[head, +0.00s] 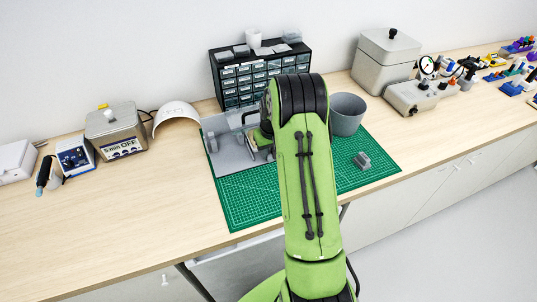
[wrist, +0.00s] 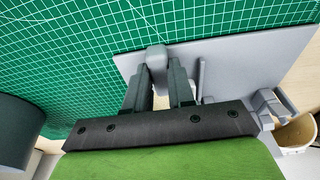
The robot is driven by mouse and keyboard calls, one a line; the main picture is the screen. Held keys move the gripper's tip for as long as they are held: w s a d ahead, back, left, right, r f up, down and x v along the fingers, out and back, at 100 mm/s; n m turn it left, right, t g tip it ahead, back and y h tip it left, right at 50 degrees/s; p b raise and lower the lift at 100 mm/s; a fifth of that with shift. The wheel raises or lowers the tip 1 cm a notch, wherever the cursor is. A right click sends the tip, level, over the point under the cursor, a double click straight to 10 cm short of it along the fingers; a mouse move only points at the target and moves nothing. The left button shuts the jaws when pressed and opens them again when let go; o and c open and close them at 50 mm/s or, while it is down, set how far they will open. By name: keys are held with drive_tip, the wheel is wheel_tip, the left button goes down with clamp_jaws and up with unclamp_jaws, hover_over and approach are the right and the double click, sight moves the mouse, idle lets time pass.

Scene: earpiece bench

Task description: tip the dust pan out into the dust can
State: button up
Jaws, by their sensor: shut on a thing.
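The dust can (head: 347,113) is a grey, open-topped round bin at the mat's back right. Its grey side also shows at the left edge of the wrist view (wrist: 16,130). My gripper (wrist: 160,75) is shut on a grey, rounded, block-like piece (wrist: 156,56), which appears to be the dust pan's handle. The fingers hide part of it, and I cannot see the pan's tray or what lies in it. The held piece appears over the edge of a grey plate; I cannot tell whether they touch. In the head view my arm mostly hides the gripper.
The grey plate (head: 234,158) with upright parts lies on the green mat (head: 250,200). A small grey block (head: 362,160) sits on the mat's right. A drawer cabinet (head: 240,83) stands behind, a grey box (head: 384,60) back right. The front of the mat is clear.

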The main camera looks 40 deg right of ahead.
clamp_jaws()
drive_tip(key=shift+r, duration=0.25)
drive_tip(key=shift+s+a+f, duration=0.1)
drive_tip(key=shift+s, duration=0.45)
drive_tip(key=shift+s+a+r+b, duration=0.1)
drive_tip(key=shift+s+a+b, duration=0.6)
drive_tip(key=shift+s, duration=1.3)
drive_tip(key=shift+s+a+r+b, duration=0.1)
drive_tip(key=shift+s+a+b, duration=0.25)
drive_tip(key=shift+s+b, duration=1.1)
drive_tip(key=shift+s+a+r+b, duration=0.15)
drive_tip(key=shift+s+a, duration=0.4)
drive_tip(key=shift+s, duration=2.05)
wheel_tip(320, 180, up, 8)
drive_tip(key=p, duration=0.6)
drive_tip(key=shift+f, duration=0.1)
